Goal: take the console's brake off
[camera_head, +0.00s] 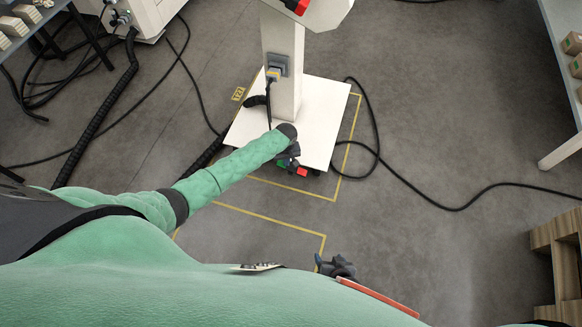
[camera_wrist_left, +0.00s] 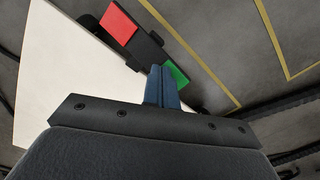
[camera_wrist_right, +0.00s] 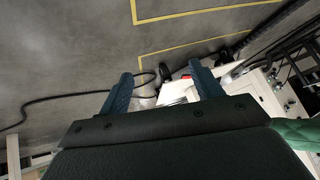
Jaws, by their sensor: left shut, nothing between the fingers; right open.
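The console is a white column (camera_head: 284,70) on a flat white base plate (camera_head: 322,120). At the plate's near edge is a dark pedal bar with a red pad (camera_head: 302,171) and a green pad (camera_head: 281,163). The left wrist view shows the red pad (camera_wrist_left: 118,26) and the green pad (camera_wrist_left: 177,73) closer. My left gripper (camera_wrist_left: 161,70) is shut and empty, its fingertips at the green pad and partly covering it; I cannot tell whether they touch. My right gripper (camera_head: 336,267) is open and empty, low in the head view, away from the console.
Black cables (camera_head: 440,203) lie on the grey floor on both sides of the console. Yellow floor lines (camera_head: 357,125) run around the base. A table (camera_head: 560,150) stands at right, wooden crates (camera_head: 542,262) below it. A white machine (camera_head: 150,15) is at upper left.

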